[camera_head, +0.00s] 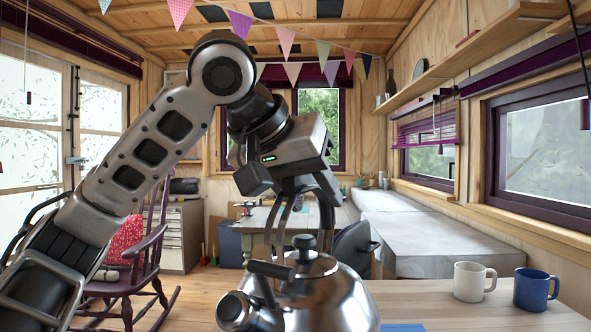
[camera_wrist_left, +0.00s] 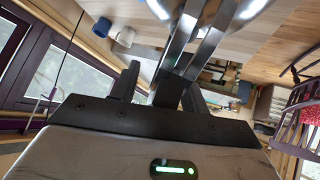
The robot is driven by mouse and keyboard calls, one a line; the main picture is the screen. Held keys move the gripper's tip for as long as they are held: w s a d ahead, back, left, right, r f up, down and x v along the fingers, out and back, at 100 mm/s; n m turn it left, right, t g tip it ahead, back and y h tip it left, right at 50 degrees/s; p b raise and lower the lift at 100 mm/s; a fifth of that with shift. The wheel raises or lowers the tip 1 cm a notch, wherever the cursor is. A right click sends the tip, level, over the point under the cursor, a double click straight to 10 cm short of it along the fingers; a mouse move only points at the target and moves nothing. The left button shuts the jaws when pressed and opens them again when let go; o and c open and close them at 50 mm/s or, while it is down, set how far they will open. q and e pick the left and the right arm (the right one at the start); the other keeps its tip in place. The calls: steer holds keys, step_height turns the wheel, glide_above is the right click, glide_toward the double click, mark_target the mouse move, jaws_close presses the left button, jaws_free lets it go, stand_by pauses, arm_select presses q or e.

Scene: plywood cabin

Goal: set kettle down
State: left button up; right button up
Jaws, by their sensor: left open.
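A shiny metal kettle (camera_head: 335,300) with a black lid knob and dark handle is at the bottom middle of the head view. Its base is cut off by the frame edge, so I cannot tell whether it touches the table. My left gripper (camera_head: 297,245) points down at the kettle's top from above, its fingers apart around the handle and knob area. I cannot tell whether they touch it. In the left wrist view the fingers (camera_wrist_left: 180,45) reach toward shiny metal (camera_wrist_left: 235,8) at the top edge. My right gripper is not in view.
A wooden table (camera_head: 435,302) extends to the right of the kettle. A white mug (camera_head: 470,282) and a blue mug (camera_head: 532,290) stand on it at the right. A flat blue item (camera_head: 403,327) lies at the front edge. A rocking chair (camera_head: 135,265) is at the left.

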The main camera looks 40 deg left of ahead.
arm_select(q)
steer(key=shift+s+r, duration=0.25)
steer(key=shift+r, duration=0.1)
steer(key=p+v, duration=0.3)
steer(key=v, duration=1.2)
steer(key=shift+s+r, duration=0.2)
steer(key=shift+r, duration=0.05)
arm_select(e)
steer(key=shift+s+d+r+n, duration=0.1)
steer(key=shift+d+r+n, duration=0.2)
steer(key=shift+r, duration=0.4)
arm_select(q)
steer(key=shift+a, duration=0.1)
